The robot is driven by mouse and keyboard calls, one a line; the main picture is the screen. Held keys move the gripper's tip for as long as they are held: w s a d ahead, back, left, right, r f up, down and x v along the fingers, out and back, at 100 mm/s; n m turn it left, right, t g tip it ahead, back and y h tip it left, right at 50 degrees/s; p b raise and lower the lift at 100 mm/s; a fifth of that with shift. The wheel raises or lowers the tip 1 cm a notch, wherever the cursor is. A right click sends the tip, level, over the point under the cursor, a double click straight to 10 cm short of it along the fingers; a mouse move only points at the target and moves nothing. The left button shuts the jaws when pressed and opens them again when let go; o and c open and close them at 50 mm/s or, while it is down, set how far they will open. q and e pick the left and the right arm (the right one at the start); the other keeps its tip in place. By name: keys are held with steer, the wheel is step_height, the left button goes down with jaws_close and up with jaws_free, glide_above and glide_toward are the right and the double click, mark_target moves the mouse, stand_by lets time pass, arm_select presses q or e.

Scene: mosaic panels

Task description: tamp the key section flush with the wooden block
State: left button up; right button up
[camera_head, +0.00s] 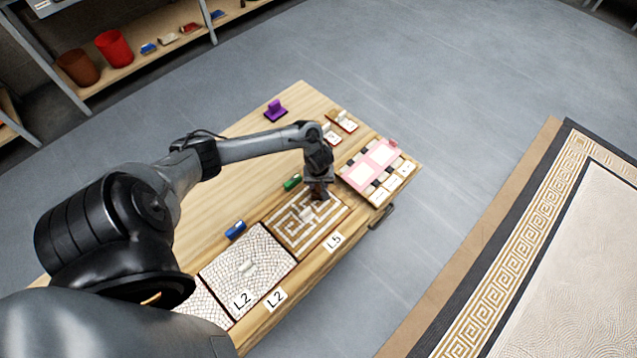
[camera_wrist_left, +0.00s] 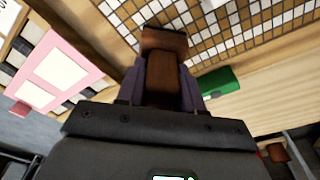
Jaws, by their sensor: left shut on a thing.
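The key section (camera_head: 290,240) is a mosaic panel with a brown and white Greek key pattern, lying on the wooden table above the L5 label. Its tiles also show at the top of the left wrist view (camera_wrist_left: 235,28). My left gripper (camera_head: 318,183) is over the panel's upper right part. In the left wrist view, the gripper (camera_wrist_left: 163,88) is shut on the brown wooden block (camera_wrist_left: 165,50). The block's far end is close to the tiles; I cannot tell whether it touches them. Part of the panel is hidden by the gripper. My right gripper is not in view.
A pebbled panel (camera_head: 235,278) lies beside the key section on the left. A pink sheet (camera_head: 370,165) on a tray of pale pieces is on the right. Green (camera_head: 292,183) and blue (camera_head: 235,230) items lie behind the panels. A purple tool (camera_head: 275,110) stands at the back.

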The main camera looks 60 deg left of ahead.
arm_select(q)
steer(key=shift+f, duration=0.45)
stand_by(0.4)
stand_by(0.5)
steer(key=shift+f+p, duration=0.15)
steer(key=shift+p, duration=0.3)
stand_by(1.7)
steer(key=shift+s+r+p, duration=0.1)
steer(key=shift+r+p, duration=0.85)
steer(key=shift+p, duration=0.25)
step_height(320, 180, up, 4)
steer(key=p, duration=0.5)
steer(key=shift+r+p, duration=0.7)
steer(key=shift+p, duration=0.55)
steer(key=shift+d, duration=0.1)
